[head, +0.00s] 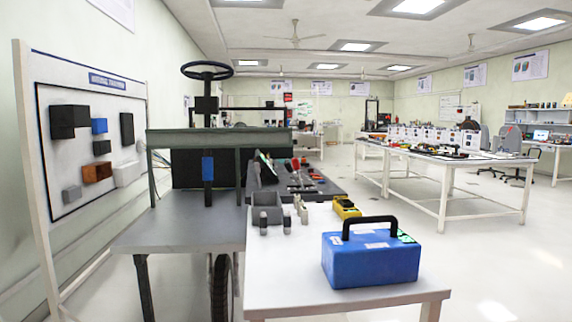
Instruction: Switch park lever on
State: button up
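The chassis rig stands at the centre left in the head view, with a black steering wheel (207,70) on top of a column. A blue piece (208,166) on a dark upright post shows in front of the panel. Small red and grey parts (300,165) stand on a dark console (322,188) to the right. I cannot tell which part is the park lever, or its position. My gripper is not in view.
A white table (345,297) at the front right bears a blue battery-like box (371,258) with a black handle, a yellow part (346,207) and a grey tray (266,200). A grey bench top (175,236) adjoins it. A display board (95,140) stands left. Floor at right is open.

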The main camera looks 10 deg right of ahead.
aim_at(296, 164)
jog(key=i+j+z, duration=0.1)
jog(key=j, duration=0.5)
jog(key=i+j+z, duration=0.1)
jog(key=j, duration=0.5)
jog(key=i+j+z, duration=0.1)
jog(key=j, duration=0.5)
jog(key=i+j+z, duration=0.35)
jog(key=i+j, duration=0.6)
